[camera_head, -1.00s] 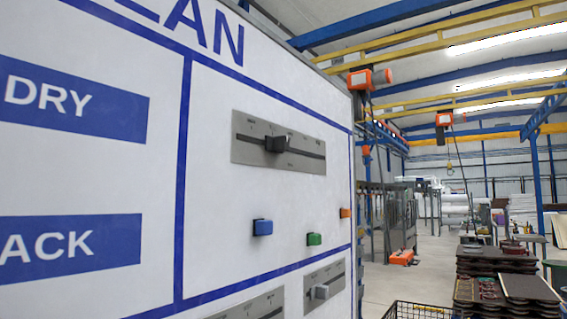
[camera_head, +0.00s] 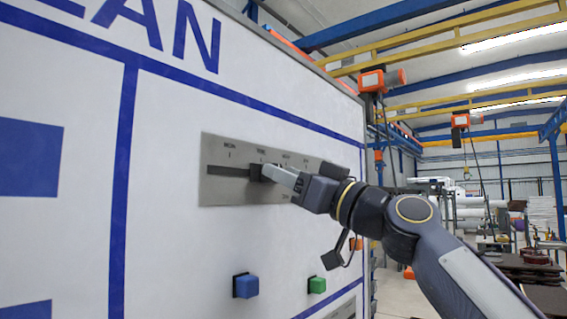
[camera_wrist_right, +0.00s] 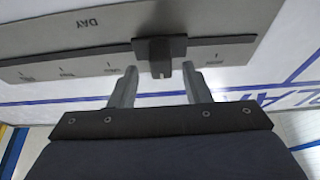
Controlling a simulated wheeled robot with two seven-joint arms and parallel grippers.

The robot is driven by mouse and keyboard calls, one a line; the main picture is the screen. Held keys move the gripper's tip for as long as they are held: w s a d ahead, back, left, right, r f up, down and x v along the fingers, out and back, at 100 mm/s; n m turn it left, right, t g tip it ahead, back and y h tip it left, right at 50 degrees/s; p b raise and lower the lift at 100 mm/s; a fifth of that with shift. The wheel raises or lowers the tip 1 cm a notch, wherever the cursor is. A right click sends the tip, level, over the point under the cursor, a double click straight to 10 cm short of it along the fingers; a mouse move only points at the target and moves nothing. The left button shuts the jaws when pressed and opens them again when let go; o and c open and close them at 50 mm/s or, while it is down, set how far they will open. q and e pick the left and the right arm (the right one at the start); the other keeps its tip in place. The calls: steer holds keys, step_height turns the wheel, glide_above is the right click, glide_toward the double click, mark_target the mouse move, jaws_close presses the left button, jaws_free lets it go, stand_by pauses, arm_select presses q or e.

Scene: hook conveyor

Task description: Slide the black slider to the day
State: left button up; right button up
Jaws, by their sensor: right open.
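The black slider (camera_head: 256,172) sits in the slot of a grey metal plate (camera_head: 222,190) on the white panel, left of the plate's middle, near the second tick. Its knob also shows in the right wrist view (camera_wrist_right: 159,56). There the plate bears the word DAY (camera_wrist_right: 92,22) and small tick labels that are hard to read. My right gripper (camera_head: 276,173) reaches in from the right. It is open, with its two fingers on either side of the knob's outer end (camera_wrist_right: 160,75) and visible gaps to both. My left gripper is not in view.
Below the plate, a blue button (camera_head: 246,286) and a green button (camera_head: 317,285) stick out of the panel, with an orange one (camera_head: 356,244) to the right. Blue painted lines divide the panel. The hall with hoists lies open beyond its right edge.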

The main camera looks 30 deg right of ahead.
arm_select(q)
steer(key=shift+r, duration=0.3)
arm_select(e)
steer(key=shift+w+a+r, duration=0.25)
steer(key=shift+w, duration=0.15)
steer(key=shift+c, duration=0.2)
jaws_close()
